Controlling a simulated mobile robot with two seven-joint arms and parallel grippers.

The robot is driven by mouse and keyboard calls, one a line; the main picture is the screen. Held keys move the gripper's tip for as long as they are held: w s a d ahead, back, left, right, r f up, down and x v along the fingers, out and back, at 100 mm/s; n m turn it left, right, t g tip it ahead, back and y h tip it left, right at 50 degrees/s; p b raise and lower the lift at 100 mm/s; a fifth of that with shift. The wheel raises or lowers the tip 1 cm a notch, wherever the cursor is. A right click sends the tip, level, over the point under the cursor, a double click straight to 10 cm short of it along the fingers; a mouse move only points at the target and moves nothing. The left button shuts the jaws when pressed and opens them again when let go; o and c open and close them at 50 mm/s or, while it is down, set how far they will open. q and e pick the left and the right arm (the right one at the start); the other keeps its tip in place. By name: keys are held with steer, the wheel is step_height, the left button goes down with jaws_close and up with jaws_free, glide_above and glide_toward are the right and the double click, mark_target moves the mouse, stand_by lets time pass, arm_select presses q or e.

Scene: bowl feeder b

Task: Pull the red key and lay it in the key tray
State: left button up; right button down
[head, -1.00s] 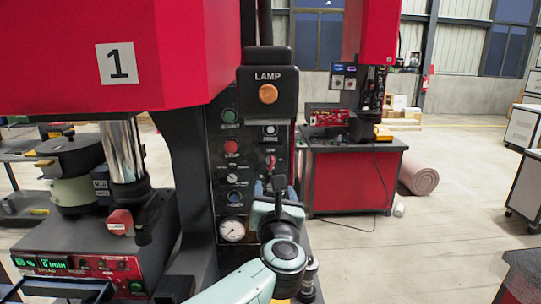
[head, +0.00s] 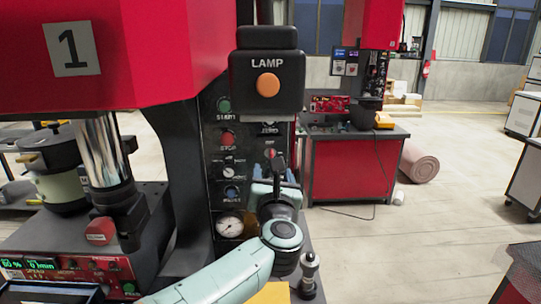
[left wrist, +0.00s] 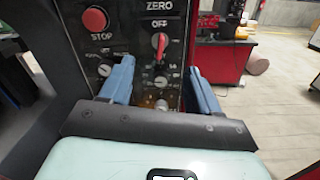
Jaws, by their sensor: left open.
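The red key (left wrist: 160,42) sits in the switch marked OFF on the dark control panel (left wrist: 130,28). In the head view it is a small red spot (head: 269,153) just above my left gripper (head: 276,174). In the left wrist view my left gripper (left wrist: 160,66) is open, with its blue fingers apart and nothing between them. The key appears between and slightly beyond the fingertips, not touched. I cannot identify the key tray for certain; a dark tray-like edge (head: 55,291) shows at the lower left. My right gripper is not in view.
Near the key are the red STOP button (left wrist: 94,20) and a gauge (head: 230,226). The LAMP box (head: 267,80) juts out above. A red-fronted unit (head: 70,265) stands at left. A yellow piece (head: 270,293) is low in front.

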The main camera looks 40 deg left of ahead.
mark_target(270, 155)
arm_select(q)
steer(key=shift+p+x, duration=1.25)
steer(key=shift+x, duration=3)
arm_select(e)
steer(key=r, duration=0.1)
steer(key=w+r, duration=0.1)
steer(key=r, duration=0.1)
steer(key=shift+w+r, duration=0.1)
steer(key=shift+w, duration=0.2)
arm_select(q)
steer(key=shift+b, duration=0.35)
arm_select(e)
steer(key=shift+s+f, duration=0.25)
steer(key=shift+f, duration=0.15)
arm_select(q)
steer(key=shift+s, duration=0.1)
jaws_close()
